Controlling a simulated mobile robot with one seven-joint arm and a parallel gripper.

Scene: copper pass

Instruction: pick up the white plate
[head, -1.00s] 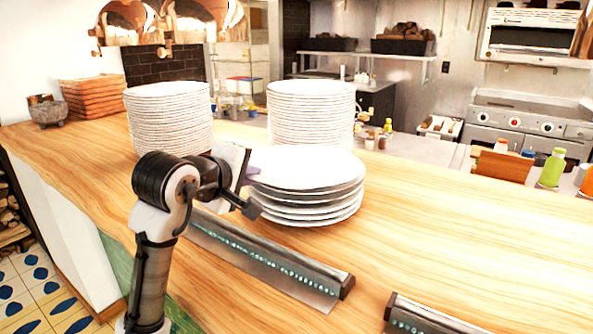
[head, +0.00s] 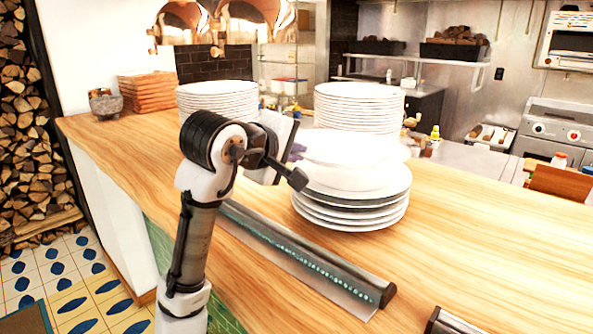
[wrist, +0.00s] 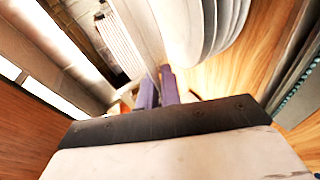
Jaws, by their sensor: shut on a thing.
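My gripper (head: 297,151) is shut on the rim of a white plate (head: 345,148), at the plate's left side. The held plate is raised above a short stack of white plates (head: 350,214) on the wooden counter. In the wrist view the purple fingertips (wrist: 157,90) pinch the edge of the held plate (wrist: 140,28), and the short stack (wrist: 212,28) is apart from it on the right. The arm's end hides part of the plate's left edge in the head view.
Two tall plate stacks stand behind, one at the left (head: 217,100) and one at the right (head: 360,106). A long dark-ended bar (head: 300,255) lies along the counter's front. The wooden counter (head: 480,225) is clear on the right.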

